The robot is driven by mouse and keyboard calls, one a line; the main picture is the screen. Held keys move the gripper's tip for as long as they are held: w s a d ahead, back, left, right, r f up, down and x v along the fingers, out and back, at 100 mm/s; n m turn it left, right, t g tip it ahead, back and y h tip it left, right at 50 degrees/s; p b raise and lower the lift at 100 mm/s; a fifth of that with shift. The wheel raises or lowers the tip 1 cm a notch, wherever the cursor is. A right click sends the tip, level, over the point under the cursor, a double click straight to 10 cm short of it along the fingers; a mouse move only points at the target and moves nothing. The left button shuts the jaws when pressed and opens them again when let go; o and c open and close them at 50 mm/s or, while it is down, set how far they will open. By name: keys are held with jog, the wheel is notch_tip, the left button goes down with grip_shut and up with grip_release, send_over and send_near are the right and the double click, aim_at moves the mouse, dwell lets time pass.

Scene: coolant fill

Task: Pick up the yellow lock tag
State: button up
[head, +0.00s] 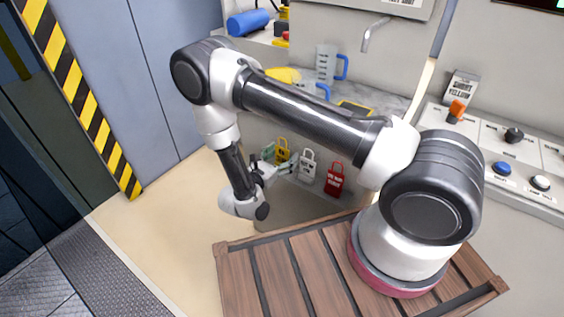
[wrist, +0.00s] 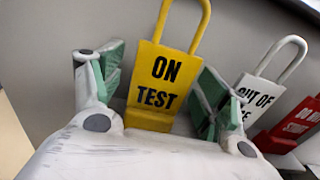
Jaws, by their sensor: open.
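The yellow lock tag (wrist: 156,82), marked "ON TEST", stands upright against a grey panel in the wrist view. Its shackle loop points up and its lower end sits at a yellow ledge. My gripper (wrist: 158,90) is open, with one green-padded finger on each side of the tag. I cannot tell whether either finger touches it. In the head view the yellow tag (head: 282,151) is at the left of a row of tags, partly behind my gripper (head: 276,160).
A counter with measuring jugs (head: 326,64) lies above, and a control panel (head: 512,150) stands at right.

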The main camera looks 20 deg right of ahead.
jog(key=c, duration=1.1)
jog(key=shift+o, duration=0.2)
jog(key=shift+s+a+r, duration=0.15)
jog(key=shift+a+r, duration=0.05)
jog(key=shift+r, duration=0.25)
notch_tip(320, 180, up, 6)
jog(key=v, duration=1.9)
jog(key=shift+s, duration=0.3)
